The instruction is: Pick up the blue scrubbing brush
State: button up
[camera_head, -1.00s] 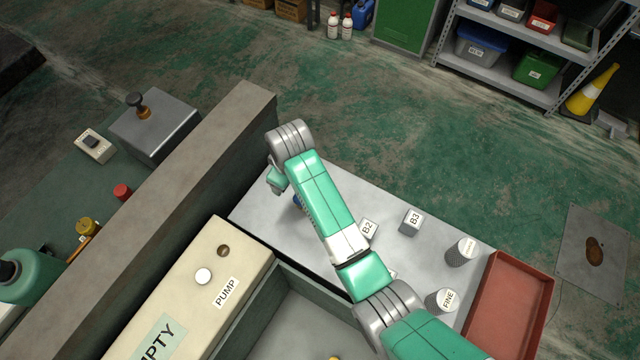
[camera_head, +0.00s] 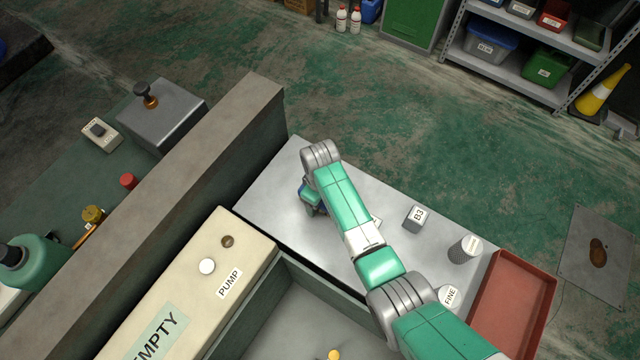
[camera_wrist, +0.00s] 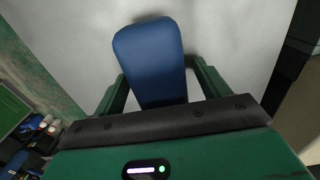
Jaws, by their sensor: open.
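The blue scrubbing brush (camera_wrist: 150,55) shows in the wrist view as a rounded blue block on the pale grey bench top. My gripper (camera_wrist: 162,80) is open, with one green finger on each side of the brush's near part. Gaps show between the fingers and the brush, and I cannot tell how high the fingers are above the bench. In the head view my gripper (camera_head: 309,196) is over the bench's far left part, mostly hidden under my wrist. The brush is largely hidden there too.
The grey bench (camera_head: 270,200) also carries a B3 block (camera_head: 414,218), a grey cylinder (camera_head: 463,250) and a FINE cylinder (camera_head: 449,296). A red tray (camera_head: 510,305) is at its right end. A tall wall (camera_head: 215,150) and a PUMP box (camera_head: 240,262) border the left.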

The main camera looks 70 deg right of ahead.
jog(key=c, duration=1.2)
jog(key=shift+r, duration=0.45)
jog(key=r, duration=0.1)
jog(key=r+p, duration=0.1)
jog(key=r, duration=0.1)
jog(key=shift+s+a, duration=0.1)
jog(key=shift+a, duration=0.3)
jog(key=s+a+p, duration=0.1)
jog(key=s+a, duration=0.1)
jog(key=a, duration=0.2)
jog(key=s+a+p, duration=0.1)
jog(key=s+a, duration=0.1)
jog(key=a, duration=0.3)
jog(key=s+a+r+p, duration=0.1)
jog(key=s+a, duration=0.2)
jog(key=a, duration=0.1)
jog(key=shift+a, duration=0.2)
